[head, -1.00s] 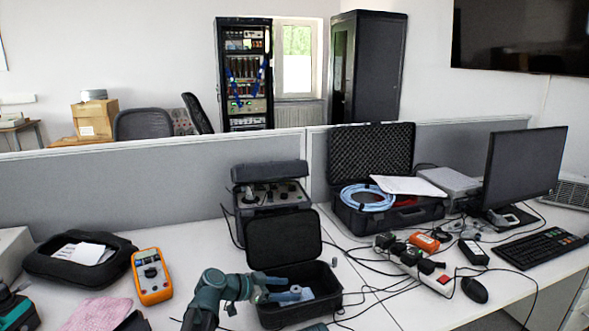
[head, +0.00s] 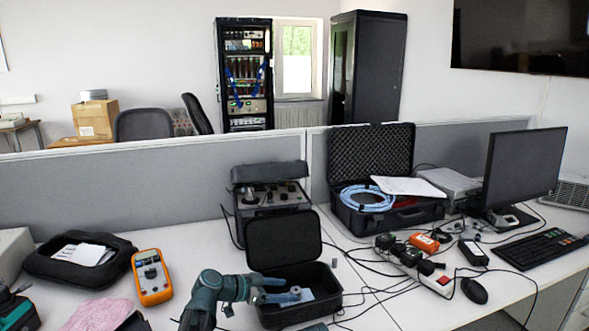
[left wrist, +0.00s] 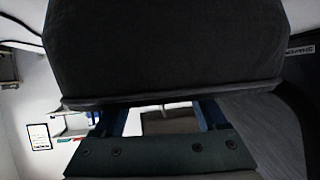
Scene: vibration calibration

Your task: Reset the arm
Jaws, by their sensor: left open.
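My left gripper (head: 283,296) reaches in from the lower left in the head view, over the small open black case (head: 284,241). Its fingers are apart, with their tips inside or just above the case's lower part. I see nothing held between them. In the left wrist view the gripper (left wrist: 165,120) shows its two blue fingers spread, with a large dark surface filling the upper part.
A yellow multimeter (head: 152,277) and a black pouch (head: 81,260) lie to the left. A grey instrument case (head: 271,193) stands behind. To the right are a power strip (head: 437,282), cables, a mouse (head: 474,290), a keyboard (head: 541,248) and a monitor (head: 517,170).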

